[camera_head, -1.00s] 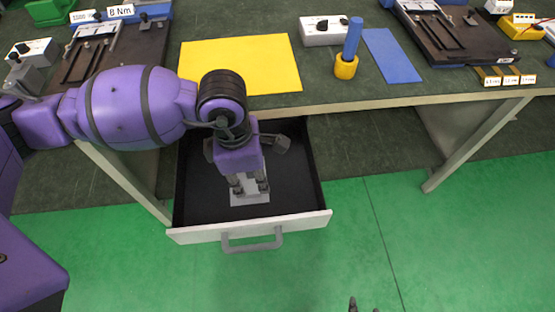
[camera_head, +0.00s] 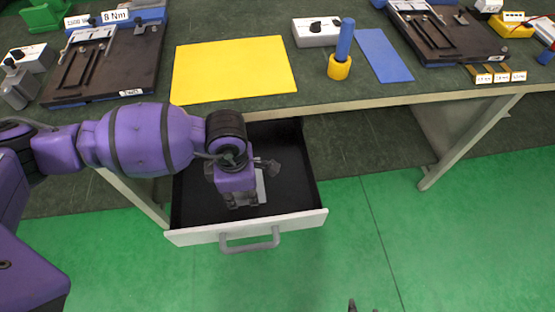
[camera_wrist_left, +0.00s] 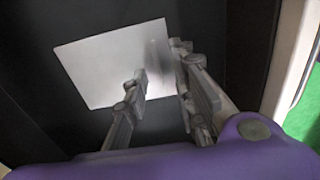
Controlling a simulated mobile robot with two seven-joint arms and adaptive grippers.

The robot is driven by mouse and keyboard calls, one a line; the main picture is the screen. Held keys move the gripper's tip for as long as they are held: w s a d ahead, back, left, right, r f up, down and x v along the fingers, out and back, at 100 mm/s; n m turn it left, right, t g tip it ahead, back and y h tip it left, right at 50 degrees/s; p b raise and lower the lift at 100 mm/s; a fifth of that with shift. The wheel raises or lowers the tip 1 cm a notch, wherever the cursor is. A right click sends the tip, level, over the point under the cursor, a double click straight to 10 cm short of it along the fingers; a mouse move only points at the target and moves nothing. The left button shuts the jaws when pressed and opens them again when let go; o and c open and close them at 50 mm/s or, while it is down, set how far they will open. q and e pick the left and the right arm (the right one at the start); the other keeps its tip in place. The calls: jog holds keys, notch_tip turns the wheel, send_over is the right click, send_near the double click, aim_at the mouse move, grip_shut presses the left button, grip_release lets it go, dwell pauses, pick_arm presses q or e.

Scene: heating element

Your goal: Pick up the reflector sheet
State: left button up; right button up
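The reflector sheet (camera_head: 261,186) is a thin, pale silver plate lying in the open drawer, partly hidden behind my left gripper (camera_head: 243,202) in the head view. In the left wrist view the sheet (camera_wrist_left: 98,62) is a bright square on the dark drawer floor. My left gripper (camera_wrist_left: 163,65) points down over the sheet's right part, its fingers apart with nothing held between them. I cannot tell whether the fingertips touch the sheet. Only the fingertips of my right gripper (camera_head: 364,306) show at the bottom edge of the head view, apart and empty.
The drawer (camera_head: 190,232) has dark walls close around my left gripper and a white front with a grey handle. Above it, the table edge (camera_head: 380,101) overhangs. A yellow sheet (camera_head: 235,68), a blue strip (camera_head: 384,55) and fixtures lie on the table.

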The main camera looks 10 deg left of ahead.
pick_arm(q)
grip_shut()
